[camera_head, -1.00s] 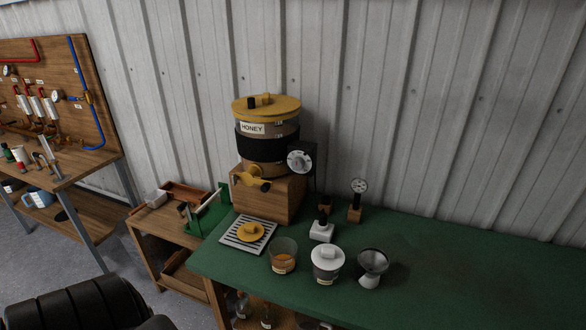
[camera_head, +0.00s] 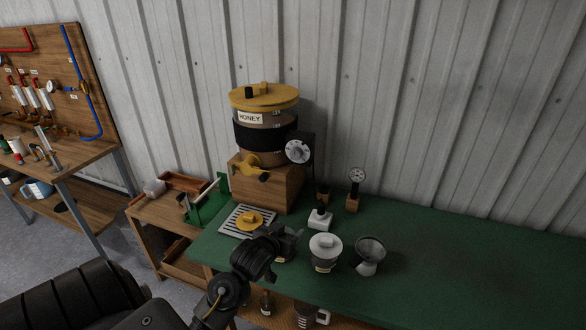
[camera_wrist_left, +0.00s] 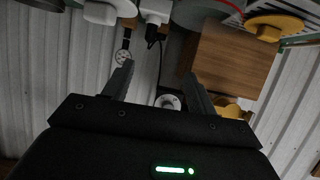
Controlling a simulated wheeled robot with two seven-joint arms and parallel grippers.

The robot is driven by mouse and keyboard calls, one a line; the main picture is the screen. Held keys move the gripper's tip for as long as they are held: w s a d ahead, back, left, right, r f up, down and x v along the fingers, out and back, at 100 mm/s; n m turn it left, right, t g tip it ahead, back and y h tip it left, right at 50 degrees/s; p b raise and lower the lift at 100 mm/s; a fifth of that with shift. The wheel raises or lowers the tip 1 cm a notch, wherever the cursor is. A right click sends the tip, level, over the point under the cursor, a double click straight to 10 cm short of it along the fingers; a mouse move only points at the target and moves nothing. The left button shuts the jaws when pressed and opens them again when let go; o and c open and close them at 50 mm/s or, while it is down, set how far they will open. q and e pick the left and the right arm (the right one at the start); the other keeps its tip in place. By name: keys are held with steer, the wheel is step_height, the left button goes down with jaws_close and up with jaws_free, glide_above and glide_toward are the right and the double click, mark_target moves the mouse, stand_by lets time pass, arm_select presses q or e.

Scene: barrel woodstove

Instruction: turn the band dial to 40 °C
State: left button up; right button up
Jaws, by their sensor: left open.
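The band dial (camera_head: 298,151) is a pale round dial on a dark box at the right side of the honey barrel (camera_head: 281,117), which wears a black band (camera_head: 265,137). Its marks are too small to read. In the left wrist view the dial (camera_wrist_left: 168,102) shows low between the fingers, partly cut off by my gripper body. My left gripper (camera_head: 290,237) is over the front of the green bench, below the dial and apart from it. Its fingers (camera_wrist_left: 159,71) are open with nothing held. My right gripper is not in view.
The barrel stands on a wooden block (camera_head: 262,183) with a yellow tap (camera_head: 250,162). On the green bench (camera_head: 450,255) are a grate (camera_head: 235,219), a white-lidded jar (camera_head: 325,247), a funnel (camera_head: 368,252) and a small gauge (camera_head: 357,176). The bench's right side is clear.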

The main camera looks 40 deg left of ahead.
mark_target(295, 155)
arm_select(q)
steer(key=w+a+r+n+t+y, duration=0.1)
steer(key=w+a+r+n+t, duration=0.1)
steer(key=w+a+r, duration=0.3)
steer(key=w+a+r+n+t+y, duration=0.1)
steer(key=w+a+r+t+y, duration=0.1)
steer(key=a+r, duration=0.35)
steer(key=w+p, duration=0.1)
steer(key=w, duration=0.2)
steer(key=w+r, duration=0.1)
steer(key=w, duration=0.2)
steer(key=w+a+p, duration=0.1)
steer(key=w, duration=0.2)
steer(key=shift+r+p, duration=0.25)
steer(key=shift+p, duration=0.1)
steer(key=shift+w+a+f, duration=0.1)
steer(key=shift+w+a, duration=0.15)
steer(key=shift+w, duration=0.25)
steer(key=c, duration=1)
